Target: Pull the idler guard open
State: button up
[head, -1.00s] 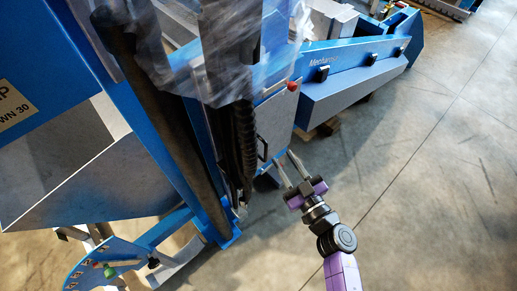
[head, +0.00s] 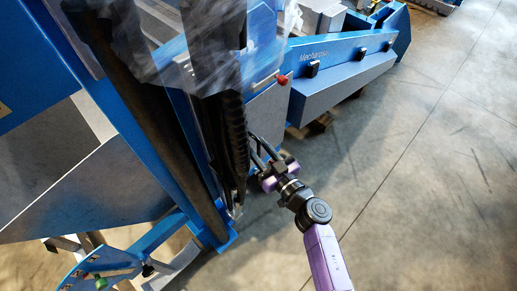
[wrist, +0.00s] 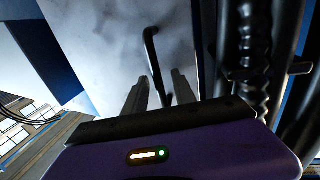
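The idler guard appears to be the grey panel (head: 268,112) on the blue machine, and it looks closed. In the wrist view the panel (wrist: 105,45) fills the upper middle, with a black bar handle (wrist: 151,50) on it. My gripper (head: 257,145) is at the panel's lower part in the head view, where it largely hides the handle. In the wrist view my gripper (wrist: 161,78) is open, with its two fingers on either side of the handle's lower part. Gaps show between the handle and the fingers; I cannot tell whether either finger touches it.
A red knob (head: 283,80) sits above the panel. A black ribbed hose (head: 233,135) runs close to the left of my gripper, and also shows at right in the wrist view (wrist: 248,45). A blue beam (head: 340,75) extends to the upper right. The floor (head: 420,190) at right is clear.

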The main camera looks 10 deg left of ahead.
grip_shut()
dwell(1.4)
